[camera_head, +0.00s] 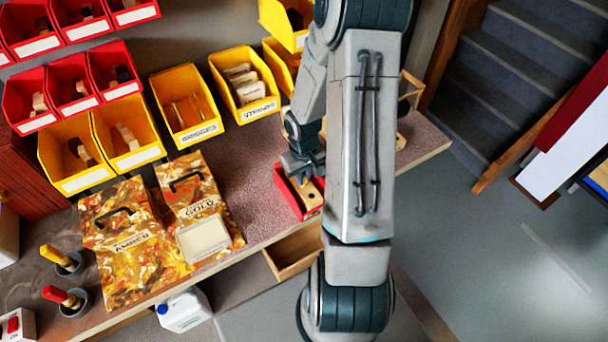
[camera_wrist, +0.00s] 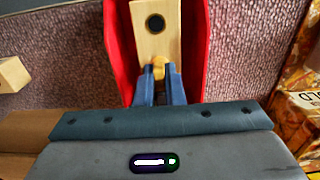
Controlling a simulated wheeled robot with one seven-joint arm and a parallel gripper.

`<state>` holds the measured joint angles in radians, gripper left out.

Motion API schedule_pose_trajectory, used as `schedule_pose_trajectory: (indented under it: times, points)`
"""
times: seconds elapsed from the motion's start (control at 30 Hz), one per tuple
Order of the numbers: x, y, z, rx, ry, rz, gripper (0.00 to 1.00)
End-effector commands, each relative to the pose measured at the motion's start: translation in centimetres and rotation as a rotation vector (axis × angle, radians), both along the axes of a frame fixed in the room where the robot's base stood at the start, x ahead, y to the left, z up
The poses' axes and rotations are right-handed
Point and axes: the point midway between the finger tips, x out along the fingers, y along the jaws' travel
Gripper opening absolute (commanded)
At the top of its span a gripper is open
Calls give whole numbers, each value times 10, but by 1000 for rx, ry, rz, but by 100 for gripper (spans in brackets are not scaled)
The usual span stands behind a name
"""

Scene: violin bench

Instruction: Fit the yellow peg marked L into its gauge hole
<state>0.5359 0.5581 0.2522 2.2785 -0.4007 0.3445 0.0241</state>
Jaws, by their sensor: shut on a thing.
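My gripper (camera_wrist: 160,75) is shut on a small yellow peg (camera_wrist: 159,66), which shows between the blue fingertips in the wrist view; no L mark can be read. The fingers are at the near end of a pale wooden block (camera_wrist: 153,40) with one round dark hole (camera_wrist: 155,22). The peg is apart from that dark hole in the picture; whether it touches the block I cannot tell. The block lies in a red bin (camera_wrist: 193,45). In the head view my gripper (camera_head: 305,177) is over the same red bin (camera_head: 288,193), and the peg is hidden.
Two marbled cases (camera_head: 128,265) lie left on the bench. Yellow bins (camera_head: 185,103) and red bins (camera_head: 75,88) stand behind. A wooden drawer (camera_head: 292,252) is open below the bench edge. Another wooden block (camera_wrist: 12,75) lies left in the wrist view.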

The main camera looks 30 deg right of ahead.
Motion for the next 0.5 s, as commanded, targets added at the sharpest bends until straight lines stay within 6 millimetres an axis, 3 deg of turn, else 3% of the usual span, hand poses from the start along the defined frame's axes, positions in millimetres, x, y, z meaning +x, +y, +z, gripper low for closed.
schedule_pose_trajectory:
  times: [0.5]
  points:
    - [0,0,6,0,0,0,0]
